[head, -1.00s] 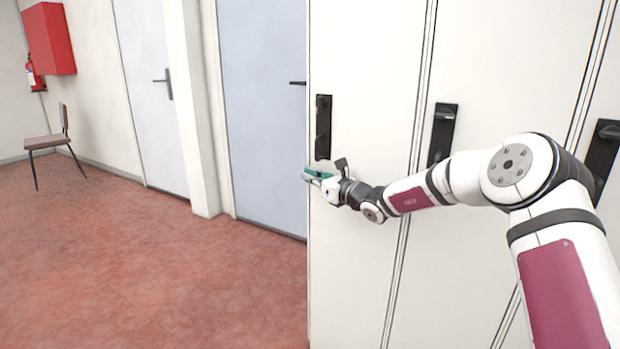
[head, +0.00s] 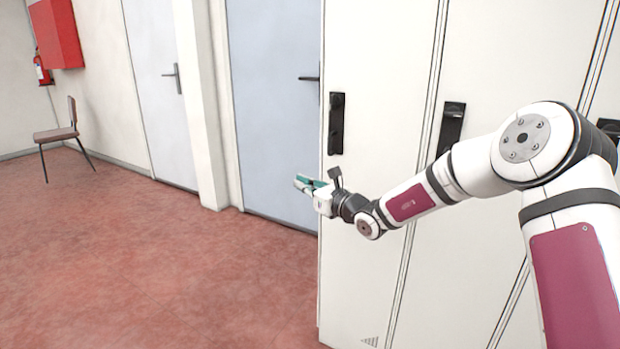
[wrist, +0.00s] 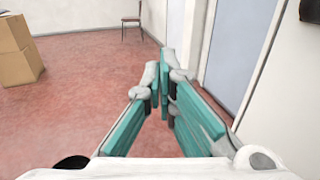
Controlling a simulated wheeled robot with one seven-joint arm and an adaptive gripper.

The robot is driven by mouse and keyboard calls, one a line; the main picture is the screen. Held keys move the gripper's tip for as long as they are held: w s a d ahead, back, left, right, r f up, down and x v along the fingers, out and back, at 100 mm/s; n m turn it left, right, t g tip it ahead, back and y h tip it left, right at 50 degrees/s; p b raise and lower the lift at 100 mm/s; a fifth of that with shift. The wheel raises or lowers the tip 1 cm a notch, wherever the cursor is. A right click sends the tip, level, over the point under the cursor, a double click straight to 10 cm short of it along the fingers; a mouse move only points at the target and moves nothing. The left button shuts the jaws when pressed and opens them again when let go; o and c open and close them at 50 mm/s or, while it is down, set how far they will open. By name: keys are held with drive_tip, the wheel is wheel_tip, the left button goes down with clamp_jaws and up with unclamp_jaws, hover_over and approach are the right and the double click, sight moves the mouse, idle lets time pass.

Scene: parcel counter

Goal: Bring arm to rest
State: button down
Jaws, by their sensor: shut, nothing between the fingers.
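My gripper (head: 303,183) is at the end of my outstretched arm, in front of the left edge of the white lockers (head: 385,60). In the wrist view my gripper (wrist: 164,85) shows its green finger pads converging to meet at the tips, with nothing between them. It is shut and empty, pointing out over open red floor. In the head view the arm runs from the right side across the locker fronts. Whether any link touches the lockers cannot be told.
Black locker handles (head: 336,123) stick out near the arm. A pale blue door (head: 270,110) stands left of the lockers. A chair (head: 60,135) is by the far wall. Cardboard boxes (wrist: 18,60) stand at left in the wrist view. The red floor (head: 150,270) is clear.

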drive_tip(key=s+a+r+n+g+y, duration=0.1)
drive_tip(key=s+a+r+n+g, duration=0.3)
drive_tip(key=s, duration=0.3)
drive_tip(key=s+a+r+n+g+y, duration=0.1)
drive_tip(key=s+r+n+y, duration=0.1)
drive_tip(key=s+r+n, duration=0.35)
drive_tip(key=s+n+g+h, duration=0.2)
drive_tip(key=s+n+g, duration=0.55)
drive_tip(key=s, duration=0.95)
drive_tip(key=s+d+f+n+h, duration=0.3)
drive_tip(key=s+d+n+h, duration=0.3)
drive_tip(key=s+d, duration=0.9)
drive_tip(key=s+d+f+n+h, duration=0.35)
drive_tip(key=s+d+h, duration=0.35)
drive_tip(key=s+d, duration=0.75)
wheel_tip(320, 180, up, 28)
drive_tip(key=s+a+t+p, duration=0.1)
drive_tip(key=t+p, duration=0.2)
drive_tip(key=p, duration=2.2)
drive_tip(key=shift+s+f+n+t+h+p, duration=0.25)
drive_tip(key=shift+s+n+t+h+p, duration=0.05)
drive_tip(key=shift+n+t+p, duration=0.1)
drive_tip(key=c, duration=2.3)
unclamp_jaws()
